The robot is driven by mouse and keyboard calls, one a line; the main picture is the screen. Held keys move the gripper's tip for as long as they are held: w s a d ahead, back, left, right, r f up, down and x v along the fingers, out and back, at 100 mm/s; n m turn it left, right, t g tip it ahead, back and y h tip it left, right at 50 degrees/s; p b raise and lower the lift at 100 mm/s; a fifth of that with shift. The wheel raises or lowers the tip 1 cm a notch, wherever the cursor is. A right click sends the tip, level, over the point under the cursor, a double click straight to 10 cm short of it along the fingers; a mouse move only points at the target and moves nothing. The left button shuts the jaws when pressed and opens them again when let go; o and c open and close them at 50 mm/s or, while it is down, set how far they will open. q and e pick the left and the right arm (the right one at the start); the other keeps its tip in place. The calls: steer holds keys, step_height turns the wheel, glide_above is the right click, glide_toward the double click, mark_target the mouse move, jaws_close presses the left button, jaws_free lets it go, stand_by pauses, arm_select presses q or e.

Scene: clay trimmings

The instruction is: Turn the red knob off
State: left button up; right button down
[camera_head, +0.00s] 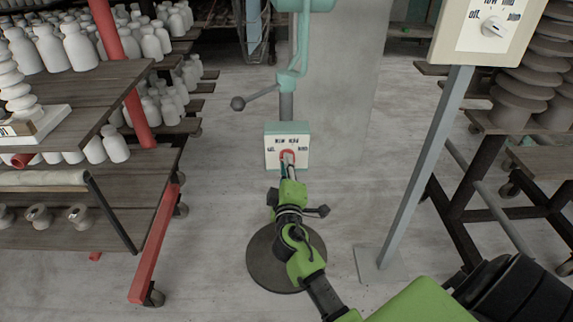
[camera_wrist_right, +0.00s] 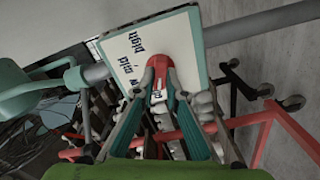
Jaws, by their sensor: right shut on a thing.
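The red knob (camera_head: 287,155) sits on the white face of a control box (camera_head: 272,154) with a green edge, on a stand in the middle of the head view. In the right wrist view the red knob (camera_wrist_right: 158,76) shows between the fingers, against the lettered panel (camera_wrist_right: 185,35). My right gripper (camera_head: 288,165) reaches the box from below and is shut on the knob; it also shows in the right wrist view (camera_wrist_right: 160,93). The fingers partly cover the knob, so its exact setting is hard to tell. My left gripper is not in view.
A shelf cart (camera_head: 75,90) with white bottles fills the left. A dark round base (camera_head: 262,265) lies below my arm. Racks stand at right.

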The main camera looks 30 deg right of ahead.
steer(key=c, duration=2.1)
jaws_free()
steer(key=v, duration=1.2)
steer(key=shift+d, duration=0.1)
